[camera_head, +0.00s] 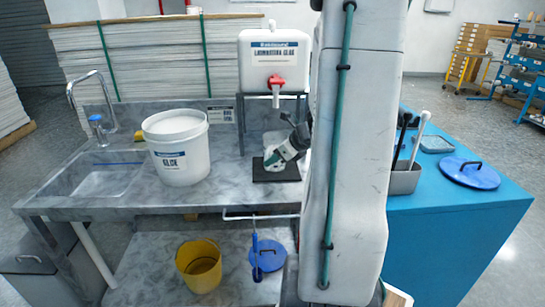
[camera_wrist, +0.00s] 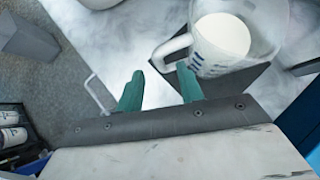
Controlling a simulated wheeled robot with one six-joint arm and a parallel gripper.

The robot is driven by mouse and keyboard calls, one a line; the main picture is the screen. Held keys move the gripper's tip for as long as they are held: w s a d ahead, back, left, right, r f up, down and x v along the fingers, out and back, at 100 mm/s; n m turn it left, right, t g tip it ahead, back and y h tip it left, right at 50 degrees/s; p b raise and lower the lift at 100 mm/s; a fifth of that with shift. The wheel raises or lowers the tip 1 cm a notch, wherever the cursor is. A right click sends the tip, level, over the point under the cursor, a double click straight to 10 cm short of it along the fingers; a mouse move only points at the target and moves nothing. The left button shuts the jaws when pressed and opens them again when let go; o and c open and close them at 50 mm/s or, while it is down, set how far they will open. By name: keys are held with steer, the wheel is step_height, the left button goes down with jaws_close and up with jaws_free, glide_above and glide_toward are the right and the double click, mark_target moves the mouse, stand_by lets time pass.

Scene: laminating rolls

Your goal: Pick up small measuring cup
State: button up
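The measuring cup (camera_wrist: 228,38) is a clear jug with dark markings and white liquid inside. It stands on a black pad (camera_head: 274,176), and its looped handle (camera_wrist: 172,48) points toward my gripper in the wrist view. My gripper (camera_wrist: 160,72) has two green fingers spread apart with nothing between them. The right finger's tip is close to the handle; I cannot tell whether they touch. In the head view my gripper is low beside the pad, and the cup is mostly hidden behind it.
A white glue bucket (camera_head: 178,155) stands left of the pad, near the sink (camera_head: 105,178). A blue table (camera_head: 465,215) is at right. A yellow bucket (camera_head: 199,268) sits on the lower shelf.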

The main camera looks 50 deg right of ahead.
mark_target(267, 168)
steer(key=x, duration=0.4)
steer(key=shift+w+r, duration=0.1)
steer(key=shift+w, duration=0.15)
jaws_close()
steer(key=shift+r, duration=0.1)
